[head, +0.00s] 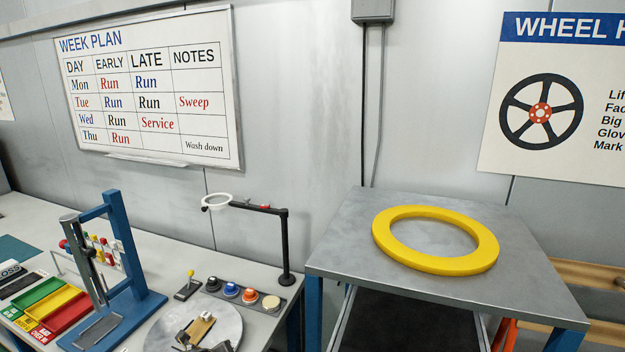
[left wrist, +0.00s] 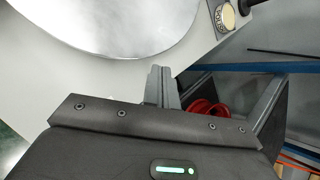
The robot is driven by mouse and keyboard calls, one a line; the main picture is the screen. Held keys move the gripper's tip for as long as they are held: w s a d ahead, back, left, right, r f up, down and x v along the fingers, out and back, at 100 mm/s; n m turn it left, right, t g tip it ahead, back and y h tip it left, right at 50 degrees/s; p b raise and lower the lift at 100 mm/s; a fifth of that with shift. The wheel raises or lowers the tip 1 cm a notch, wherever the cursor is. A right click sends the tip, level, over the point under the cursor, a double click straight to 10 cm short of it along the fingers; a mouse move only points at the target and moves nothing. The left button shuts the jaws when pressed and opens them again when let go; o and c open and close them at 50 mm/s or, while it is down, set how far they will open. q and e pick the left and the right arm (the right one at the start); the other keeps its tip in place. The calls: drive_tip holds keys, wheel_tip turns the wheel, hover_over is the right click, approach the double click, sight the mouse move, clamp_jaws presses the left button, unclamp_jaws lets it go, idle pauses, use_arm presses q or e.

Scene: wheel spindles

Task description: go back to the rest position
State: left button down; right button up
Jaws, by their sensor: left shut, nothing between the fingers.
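My left gripper (left wrist: 162,84) shows in the left wrist view with its two grey fingers together and nothing between them. It is near the edge of a pale round plate (left wrist: 75,30) and apart from any object I can make out. In the head view I cannot clearly make out the left gripper. My right gripper is in neither view.
A yellow ring (head: 390,247) lies flat on a grey table (head: 350,225) at the right. A blue press stand (head: 122,245), coloured trays (head: 65,312), a black lamp post (head: 284,245) and several buttons (head: 231,290) stand on the left bench.

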use_arm(q)
drive_tip(key=s+d+f+n, duration=0.3)
drive_tip(key=s+d+n, duration=0.3)
drive_tip(key=s, duration=0.4)
drive_tip(key=s+a+n+g, duration=0.3)
drive_tip(key=s+a+n, duration=0.1)
drive_tip(key=s+n, duration=0.85)
drive_tip(key=s+a+n+g, duration=0.25)
drive_tip(key=s+n, duration=0.65)
drive_tip(key=s, duration=0.6)
wheel_tip(320, 180, down, 33)
drive_tip(key=b, duration=0.7)
drive_tip(key=s+a+f+g+b, duration=0.2)
drive_tip(key=s+f+b, duration=0.3)
drive_tip(key=s+f, duration=1.2)
wheel_tip(320, 180, down, 4)
drive_tip(key=shift+a+r+m+b, duration=0.25)
drive_tip(key=shift+a+m+b, duration=0.15)
drive_tip(key=shift+a, duration=0.3)
